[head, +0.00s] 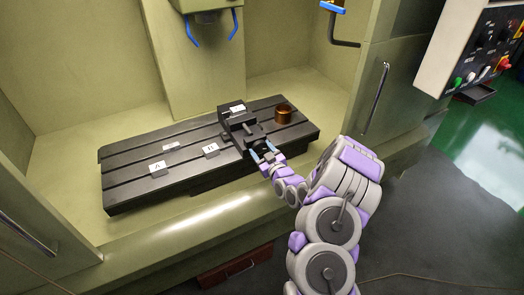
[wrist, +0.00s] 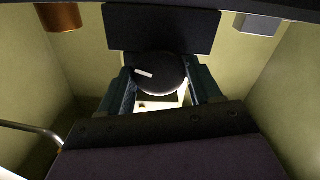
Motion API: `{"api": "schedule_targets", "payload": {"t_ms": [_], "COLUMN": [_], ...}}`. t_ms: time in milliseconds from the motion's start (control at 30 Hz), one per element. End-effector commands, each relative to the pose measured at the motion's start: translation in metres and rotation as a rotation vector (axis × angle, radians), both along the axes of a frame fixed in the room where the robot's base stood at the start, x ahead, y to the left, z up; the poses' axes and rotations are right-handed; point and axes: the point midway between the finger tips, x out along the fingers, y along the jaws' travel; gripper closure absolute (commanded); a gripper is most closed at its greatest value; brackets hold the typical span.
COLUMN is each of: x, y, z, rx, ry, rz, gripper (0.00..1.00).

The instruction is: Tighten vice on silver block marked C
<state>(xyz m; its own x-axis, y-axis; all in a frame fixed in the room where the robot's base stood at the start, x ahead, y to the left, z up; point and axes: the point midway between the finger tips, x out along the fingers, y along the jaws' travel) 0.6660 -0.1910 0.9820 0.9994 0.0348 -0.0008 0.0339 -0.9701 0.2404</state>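The dark vice (head: 234,122) stands on the slotted machine table. A small block with a white label (head: 238,108) sits at its jaws; I cannot read the letter. My gripper (head: 264,152) is at the near end of the vice. In the wrist view, the vice's round black knob (wrist: 165,78) with a white mark lies between the fingers of my gripper (wrist: 160,92). The fingers flank the knob closely on both sides. I cannot tell whether they press on it. The vice body (wrist: 160,28) shows behind the knob.
A block marked A (head: 158,169) and two other labelled blocks (head: 211,150) (head: 171,146) lie on the table (head: 125,187) left of the vice. A copper cylinder (head: 283,114) stands to the right. The machine spindle with blue nozzles (head: 208,28) hangs above.

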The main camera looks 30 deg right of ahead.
Motion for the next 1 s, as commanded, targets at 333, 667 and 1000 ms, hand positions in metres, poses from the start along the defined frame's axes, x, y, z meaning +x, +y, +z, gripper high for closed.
{"api": "schedule_targets", "payload": {"t_ms": [333, 667, 1000], "x": [-0.0001, -0.0002, -0.0001], "y": [-0.001, -0.0018, -0.0023], "z": [-0.0004, -0.0008, -0.0006], "rx": [0.001, 0.051, 0.289], "ry": [0.0, 0.004, 0.013], "rz": [0.001, -0.001, -0.002], "gripper": [0.7, 0.7, 0.7]}}
